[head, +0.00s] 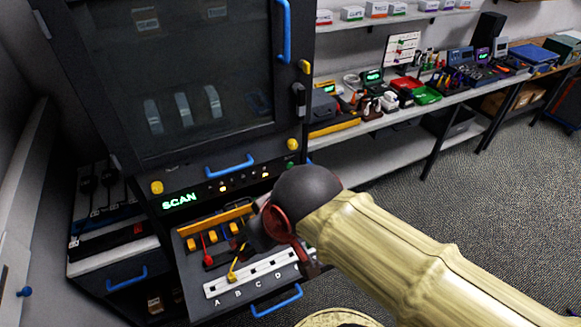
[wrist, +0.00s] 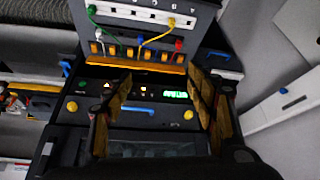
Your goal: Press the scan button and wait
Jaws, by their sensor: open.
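The dark cabinet has a control strip (head: 240,180) below its glass door, with a green lit SCAN display (head: 180,201) and several small buttons and amber lights. Which button is the scan button is too small to tell. In the wrist view the display (wrist: 175,95) and an amber light (wrist: 143,90) appear upside down between the fingers. My gripper (head: 258,228) is in front of the cabinet, right of and below the display in the head view. It is open and empty, with its spread fingers (wrist: 160,84) framing the strip in the wrist view. Contact with a button is not visible.
Below the strip is a socket panel (head: 222,287) lettered A to D and beyond, with coloured cables plugged in. Yellow knobs (head: 157,187) and blue handles (head: 230,166) stick out from the cabinet. A cluttered bench (head: 390,125) stands right. Carpet floor (head: 470,210) is clear.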

